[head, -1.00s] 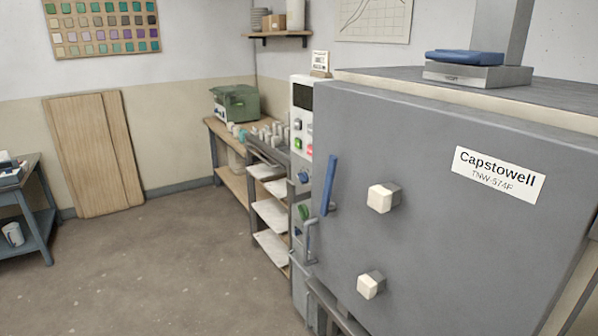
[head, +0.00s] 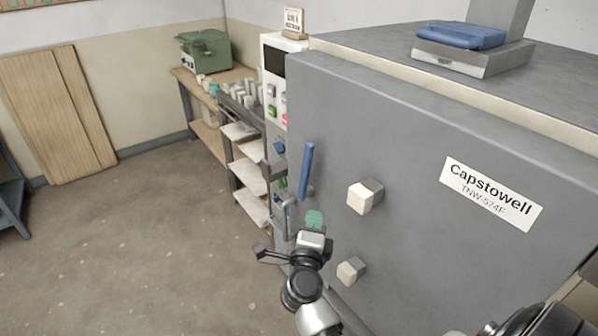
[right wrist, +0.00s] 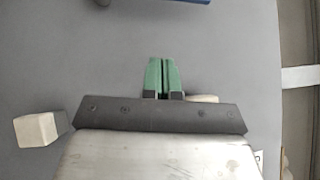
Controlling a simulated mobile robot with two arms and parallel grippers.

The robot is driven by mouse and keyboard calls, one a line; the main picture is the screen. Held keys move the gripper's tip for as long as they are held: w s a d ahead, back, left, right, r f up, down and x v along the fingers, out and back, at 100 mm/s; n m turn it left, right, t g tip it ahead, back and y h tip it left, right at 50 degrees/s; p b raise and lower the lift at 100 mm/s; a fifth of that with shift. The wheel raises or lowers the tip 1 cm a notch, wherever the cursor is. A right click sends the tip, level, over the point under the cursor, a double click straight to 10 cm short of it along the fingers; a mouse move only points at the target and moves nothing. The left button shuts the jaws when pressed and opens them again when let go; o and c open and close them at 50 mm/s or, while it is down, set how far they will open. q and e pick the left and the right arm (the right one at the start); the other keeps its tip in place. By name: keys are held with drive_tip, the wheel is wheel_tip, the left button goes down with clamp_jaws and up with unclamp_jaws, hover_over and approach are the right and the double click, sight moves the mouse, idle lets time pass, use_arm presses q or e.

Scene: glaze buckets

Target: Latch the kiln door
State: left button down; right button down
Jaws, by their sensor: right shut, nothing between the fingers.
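The grey kiln door (head: 400,150) fills the right half of the head view and bears a Capstowell label (head: 490,193). It stands against or close to the kiln front; I cannot tell if it is flush. A blue upright handle bar (head: 306,170) is at its left edge, with a bent metal handle (head: 288,219) below left. My right gripper (head: 315,219) has green fingertips and is shut and empty, in front of the door below the blue bar. In the right wrist view its fingers (right wrist: 163,76) are together before the grey door. My left gripper is out of view.
Two pale plugs, an upper one (head: 363,197) and a lower one (head: 351,270), stick out from the door near my right gripper. A control panel (head: 274,100) and a shelf rack (head: 240,150) stand left of the kiln.

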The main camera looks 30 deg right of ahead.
drive_tip(key=p, duration=0.3)
approach(305, 174)
drive_tip(key=w+d+r, duration=0.2)
drive_tip(key=w+d, duration=0.2)
drive_tip(key=d, duration=0.2)
drive_tip(key=shift+w+a, duration=0.1)
drive_tip(key=shift+w, duration=0.05)
drive_tip(key=shift+w, duration=0.1)
